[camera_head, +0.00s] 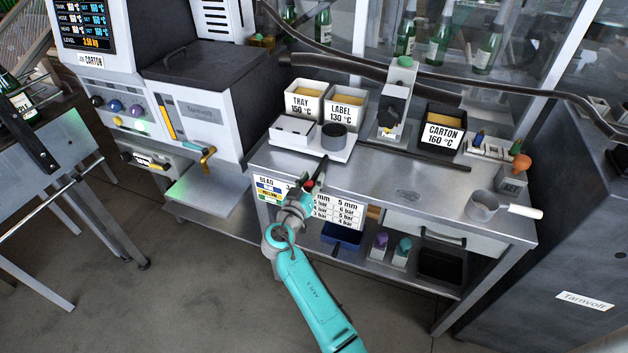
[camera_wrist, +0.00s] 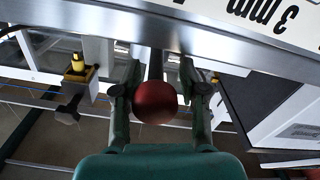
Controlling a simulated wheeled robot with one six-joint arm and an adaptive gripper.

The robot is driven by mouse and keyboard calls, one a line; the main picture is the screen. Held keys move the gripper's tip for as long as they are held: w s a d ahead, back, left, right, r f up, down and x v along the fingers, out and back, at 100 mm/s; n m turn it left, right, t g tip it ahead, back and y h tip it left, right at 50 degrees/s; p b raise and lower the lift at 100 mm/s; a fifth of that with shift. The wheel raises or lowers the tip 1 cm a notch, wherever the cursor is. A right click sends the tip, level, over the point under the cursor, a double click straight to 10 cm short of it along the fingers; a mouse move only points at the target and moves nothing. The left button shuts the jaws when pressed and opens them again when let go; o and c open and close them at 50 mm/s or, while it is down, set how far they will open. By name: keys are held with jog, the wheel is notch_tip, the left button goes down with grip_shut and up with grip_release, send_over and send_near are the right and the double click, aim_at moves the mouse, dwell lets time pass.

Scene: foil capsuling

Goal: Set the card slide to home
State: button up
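The card slide's red ball knob (camera_wrist: 156,103) sits between the two fingers of my gripper (camera_wrist: 158,92) in the wrist view. A narrow gap seems to show on each side of the ball, so the fingers look open around it. The slide's track is not clearly visible.
A drawer (camera_head: 440,238) and a lower shelf are below.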

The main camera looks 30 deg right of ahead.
jog(key=shift+w+a, duration=0.1)
jog(key=shift+a, duration=0.05)
jog(key=v, duration=1.2)
dwell(0.4)
jog(key=s+f+n+t+y, duration=0.1)
jog(key=s+f+n+y, duration=0.45)
jog(key=s+f, duration=0.7)
jog(key=s+a+f+n+y, duration=0.1)
jog(key=s+f+y, duration=0.15)
jog(key=s, duration=0.45)
jog(key=s+a+f+n+y, duration=0.1)
jog(key=s+f+n+y, duration=0.15)
jog(key=s, duration=0.35)
jog(key=s+a+r+t+y, duration=0.1)
jog(key=s+a+r+y, duration=0.15)
jog(key=s, duration=0.45)
jog(key=s+a+r+y, duration=0.1)
jog(key=s+r, duration=0.3)
jog(key=s, duration=0.2)
jog(key=s+r+m+t, duration=0.1)
jog(key=s+r, duration=0.7)
jog(key=r, duration=0.4)
jog(key=shift+m+t, duration=0.3)
jog(key=shift+t, duration=0.1)
